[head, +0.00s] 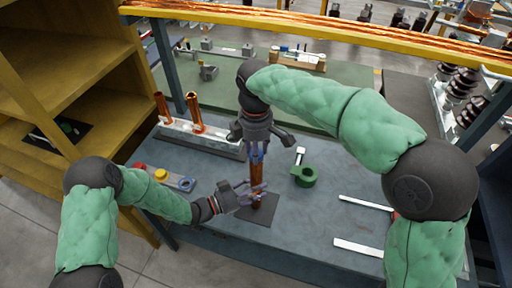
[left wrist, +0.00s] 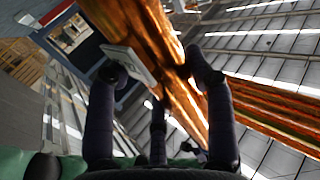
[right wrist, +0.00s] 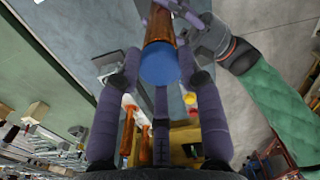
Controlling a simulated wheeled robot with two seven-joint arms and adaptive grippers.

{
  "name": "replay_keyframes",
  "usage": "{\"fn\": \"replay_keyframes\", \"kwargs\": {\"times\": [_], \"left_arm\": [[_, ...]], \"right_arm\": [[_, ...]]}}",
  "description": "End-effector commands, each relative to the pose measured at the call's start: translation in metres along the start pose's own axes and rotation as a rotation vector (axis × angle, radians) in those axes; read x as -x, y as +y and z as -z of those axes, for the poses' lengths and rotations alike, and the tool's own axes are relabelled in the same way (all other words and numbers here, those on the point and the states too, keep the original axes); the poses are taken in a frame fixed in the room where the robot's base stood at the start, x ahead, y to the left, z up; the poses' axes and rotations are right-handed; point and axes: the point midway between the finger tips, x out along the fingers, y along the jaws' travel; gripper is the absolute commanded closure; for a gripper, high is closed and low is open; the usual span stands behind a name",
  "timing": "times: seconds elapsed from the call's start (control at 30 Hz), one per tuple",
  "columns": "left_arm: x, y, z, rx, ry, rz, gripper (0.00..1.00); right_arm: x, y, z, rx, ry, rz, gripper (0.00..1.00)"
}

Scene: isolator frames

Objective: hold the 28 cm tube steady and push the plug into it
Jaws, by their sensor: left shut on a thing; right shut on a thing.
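The copper-brown tube (head: 257,176) stands upright on a dark mat (head: 262,212) on the grey bench. My left gripper (head: 255,195) is shut around its lower part; in the left wrist view the tube (left wrist: 172,65) runs between the fingers. My right gripper (head: 258,150) points down from above, shut on the blue plug (right wrist: 158,66). In the right wrist view the plug sits between the fingers, in line with the tube (right wrist: 160,25). The plug's far end is hidden, so I cannot tell how deep it sits in the tube.
Two more copper tubes (head: 195,115) stand in a pale rack (head: 215,143) behind to the left. A green ring-shaped part (head: 305,176) lies to the right. White bars (head: 358,250) lie at the front right.

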Motion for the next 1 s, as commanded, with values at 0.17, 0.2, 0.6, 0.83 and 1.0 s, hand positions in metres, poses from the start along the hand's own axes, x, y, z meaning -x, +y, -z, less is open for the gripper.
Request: {"fn": "replay_keyframes", "kwargs": {"times": [0.17, 0.2, 0.6, 0.83, 1.0], "left_arm": [[0.0, 0.0, 0.0, 0.001, 0.0, 0.0, 1.0], [0.0, 0.0, 0.0, 0.001, 0.0, 0.0, 1.0], [0.0, 0.0, 0.0, 0.001, 0.0, 0.0, 1.0], [0.0, 0.0, 0.0, 0.001, 0.0, 0.0, 1.0], [0.0, 0.0, 0.0, 0.001, 0.0, 0.0, 1.0]], "right_arm": [[-0.004, 0.0, 0.0, 0.0, 0.001, -0.001, 0.84], [-0.004, 0.0, 0.0, -0.001, 0.001, -0.001, 0.84], [-0.005, 0.0, 0.0, 0.0, 0.001, -0.001, 0.34], [0.001, 0.0, 0.0, 0.0, 0.001, -0.001, 0.34], [0.026, 0.001, 0.001, -0.001, 0.003, -0.003, 0.34]]}}
